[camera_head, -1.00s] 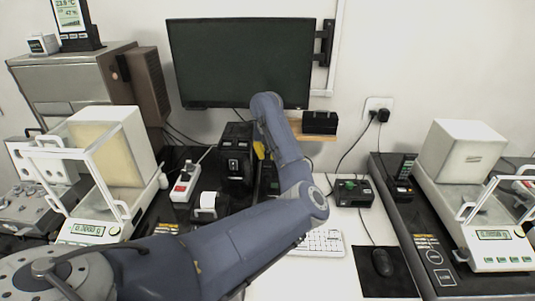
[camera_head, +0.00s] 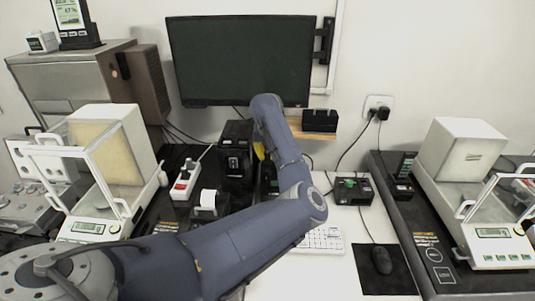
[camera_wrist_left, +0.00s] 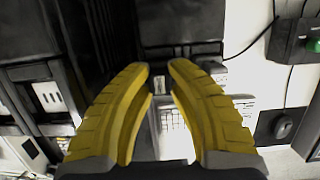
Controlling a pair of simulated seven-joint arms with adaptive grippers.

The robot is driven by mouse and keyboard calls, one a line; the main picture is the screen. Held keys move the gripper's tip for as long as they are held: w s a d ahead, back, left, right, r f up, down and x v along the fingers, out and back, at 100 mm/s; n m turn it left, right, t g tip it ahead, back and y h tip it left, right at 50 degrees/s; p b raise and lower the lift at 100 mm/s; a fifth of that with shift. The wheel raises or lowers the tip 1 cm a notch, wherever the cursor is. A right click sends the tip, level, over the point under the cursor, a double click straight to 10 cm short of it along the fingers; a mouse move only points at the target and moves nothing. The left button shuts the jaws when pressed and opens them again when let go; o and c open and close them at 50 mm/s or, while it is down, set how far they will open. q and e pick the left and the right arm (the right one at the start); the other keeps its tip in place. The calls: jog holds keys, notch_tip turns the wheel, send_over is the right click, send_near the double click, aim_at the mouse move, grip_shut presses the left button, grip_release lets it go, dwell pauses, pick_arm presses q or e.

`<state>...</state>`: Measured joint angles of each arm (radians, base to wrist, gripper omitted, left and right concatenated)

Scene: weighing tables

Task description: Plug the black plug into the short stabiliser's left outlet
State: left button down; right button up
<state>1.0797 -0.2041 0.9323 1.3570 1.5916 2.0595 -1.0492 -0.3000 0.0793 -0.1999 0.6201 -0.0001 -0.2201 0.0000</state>
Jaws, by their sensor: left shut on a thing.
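The thing gripped, apparently the black plug, is a dark, barely visible piece between the tips. In the head view my forearm hides most of this gripper; only a yellow finger shows. A low black unit (camera_wrist_left: 180,22), probably the short stabiliser, lies just beyond the fingertips. My arm mostly covers it in the head view, and its outlets cannot be made out. A taller black unit (camera_head: 236,148) with a front socket stands left of it. My right gripper is not in view.
A white power strip (camera_head: 185,178) and small printer (camera_head: 207,203) stand left of my arm. A black box with a green knob (camera_head: 353,189), keyboard (camera_head: 322,238) and mouse (camera_head: 382,260) lie right. A monitor (camera_head: 240,60) hangs behind. Balances flank both sides.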

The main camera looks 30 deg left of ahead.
pick_arm(q)
jog(key=c, duration=0.6)
grip_release()
jog(key=shift+f, duration=0.1)
jog(key=shift+v, duration=3.8)
